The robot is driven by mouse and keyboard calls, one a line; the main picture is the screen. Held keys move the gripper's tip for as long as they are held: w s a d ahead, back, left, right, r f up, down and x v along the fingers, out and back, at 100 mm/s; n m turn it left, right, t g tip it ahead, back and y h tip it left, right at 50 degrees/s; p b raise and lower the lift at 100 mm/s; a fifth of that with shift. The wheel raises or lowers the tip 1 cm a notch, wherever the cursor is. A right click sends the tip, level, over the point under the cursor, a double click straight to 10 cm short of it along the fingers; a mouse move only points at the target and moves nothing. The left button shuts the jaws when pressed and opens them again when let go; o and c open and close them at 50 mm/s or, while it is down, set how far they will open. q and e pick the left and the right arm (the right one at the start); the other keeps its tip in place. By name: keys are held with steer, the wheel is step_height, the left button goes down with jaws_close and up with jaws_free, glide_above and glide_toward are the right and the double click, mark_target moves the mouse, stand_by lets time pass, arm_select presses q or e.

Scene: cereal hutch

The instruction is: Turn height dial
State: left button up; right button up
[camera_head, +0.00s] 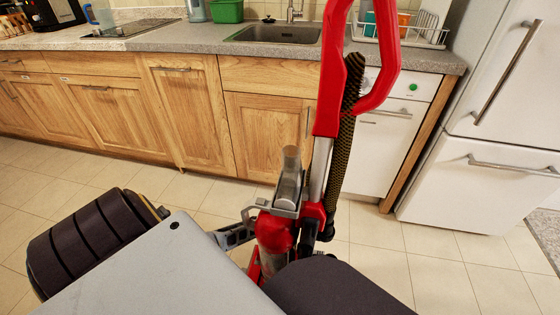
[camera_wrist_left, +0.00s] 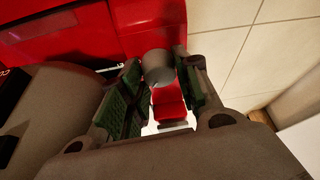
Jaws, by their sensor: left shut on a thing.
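A red upright vacuum cleaner (camera_head: 325,115) stands on the tiled floor in the head view, with a looped red handle, a dark ribbed hose and a grey upper canister part. In the left wrist view its red body (camera_wrist_left: 85,40) fills the top. A round grey dial (camera_wrist_left: 158,66) stands out from that body between the two green-padded fingers of my left gripper (camera_wrist_left: 158,75), which is shut on it. In the head view part of my left gripper (camera_head: 240,234) shows beside the vacuum's lower body; the dial cannot be made out there. My right gripper is not in view.
Wooden cabinets (camera_head: 190,105) with a grey counter and sink (camera_head: 275,33) run behind the vacuum. A white appliance (camera_head: 380,150) and a white fridge (camera_head: 480,140) stand to the right. Tiled floor (camera_head: 375,255) is clear to the right of the vacuum.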

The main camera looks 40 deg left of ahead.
arm_select(q)
steer(key=o, duration=1)
steer(key=shift+m, duration=0.4)
steer(key=shift+w+m+g+b, duration=0.15)
steer(key=shift+m+g+b, duration=0.25)
steer(key=shift+m+b, duration=0.5)
steer(key=shift+w+a+m+g+h+b, duration=0.15)
steer(key=shift+m+g+b, duration=0.25)
steer(key=shift+m, duration=0.65)
steer(key=shift+s+d+m+g+h+b, duration=0.1)
steer(key=shift+m+g+h+b, duration=0.25)
steer(key=shift+m, duration=0.7)
steer(key=m+g, duration=0.1)
steer(key=m, duration=0.2)
steer(key=shift+w+b, duration=0.1)
steer(key=shift+b, duration=0.25)
steer(key=shift+m+g, duration=0.65)
steer(key=shift+m, duration=0.65)
